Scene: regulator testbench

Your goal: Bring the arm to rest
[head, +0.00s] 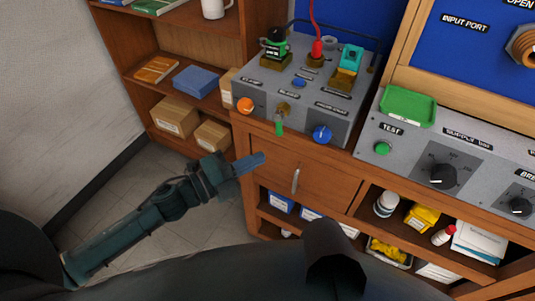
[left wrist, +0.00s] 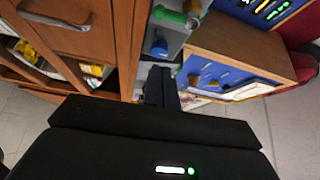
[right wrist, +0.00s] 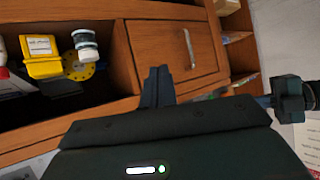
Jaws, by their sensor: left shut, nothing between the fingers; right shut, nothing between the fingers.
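My left gripper (head: 260,160) reaches in from the left in the head view, in front of the wooden cabinet (head: 270,148) and clear of it. Its fingers are together with nothing between them, and they also show in the left wrist view (left wrist: 161,86). My right gripper shows in the right wrist view (right wrist: 157,84), its fingers together and empty, with the cabinet door (right wrist: 175,52) and open shelf beyond. In the head view, a dark part of my own body shows at the bottom, and the right fingers cannot be made out there.
A grey regulator box (head: 290,105) with knobs stands on the cabinet, beside a test panel (head: 405,140) with a green tray (head: 407,106). Bottles and a yellow container (head: 422,217) sit on the lower shelf. A bookcase (head: 200,50) stands behind; the floor at left is clear.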

